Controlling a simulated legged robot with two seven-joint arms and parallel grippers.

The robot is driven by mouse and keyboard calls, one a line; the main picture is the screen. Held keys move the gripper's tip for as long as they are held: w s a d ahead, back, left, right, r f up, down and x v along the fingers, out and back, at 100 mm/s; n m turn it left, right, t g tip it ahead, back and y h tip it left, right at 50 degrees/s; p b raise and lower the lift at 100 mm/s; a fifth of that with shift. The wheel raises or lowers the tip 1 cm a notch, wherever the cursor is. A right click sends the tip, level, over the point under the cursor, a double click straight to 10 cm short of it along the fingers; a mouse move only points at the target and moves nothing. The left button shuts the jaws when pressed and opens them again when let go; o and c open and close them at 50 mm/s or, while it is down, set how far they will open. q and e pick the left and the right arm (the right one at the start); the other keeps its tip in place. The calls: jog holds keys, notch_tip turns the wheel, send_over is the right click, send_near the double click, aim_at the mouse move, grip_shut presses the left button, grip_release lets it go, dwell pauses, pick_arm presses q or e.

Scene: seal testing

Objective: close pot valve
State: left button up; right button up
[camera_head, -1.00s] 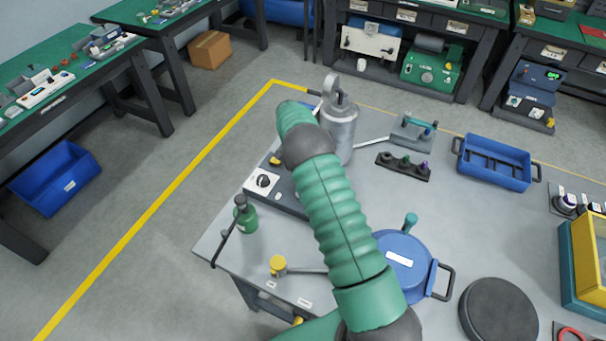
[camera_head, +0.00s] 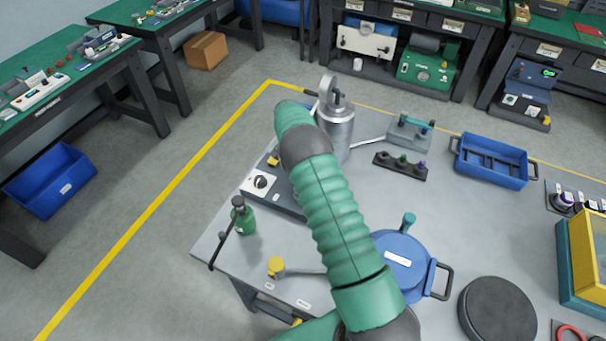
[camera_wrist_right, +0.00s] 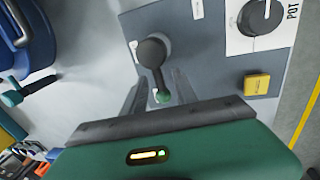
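In the right wrist view, a valve lever (camera_wrist_right: 157,72) with a dark round hub and a green ball tip is mounted on a grey control panel (camera_wrist_right: 205,60). My right gripper (camera_wrist_right: 160,75) is open, its two fingers on either side of the lever and its green tip. Whether either finger touches the lever is unclear. A black dial marked POT (camera_wrist_right: 259,16) and a yellow button (camera_wrist_right: 256,85) sit to the right on this panel. In the head view, my green right arm hides the gripper and lever; part of the panel shows with its dial (camera_head: 260,182). My left gripper is not in view.
A silver cylinder (camera_head: 338,130) stands behind the arm. A green bottle (camera_head: 243,220) is at the table's left edge. A blue lidded pot (camera_head: 405,250), a black disc (camera_head: 497,312) and a blue tray (camera_head: 493,163) are to the right.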

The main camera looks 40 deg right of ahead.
jog(key=w+r, duration=0.3)
jog(key=r, duration=1.3)
jog(key=shift+a+r, duration=0.2)
jog(key=shift+a, duration=0.25)
jog(key=shift+w, duration=0.1)
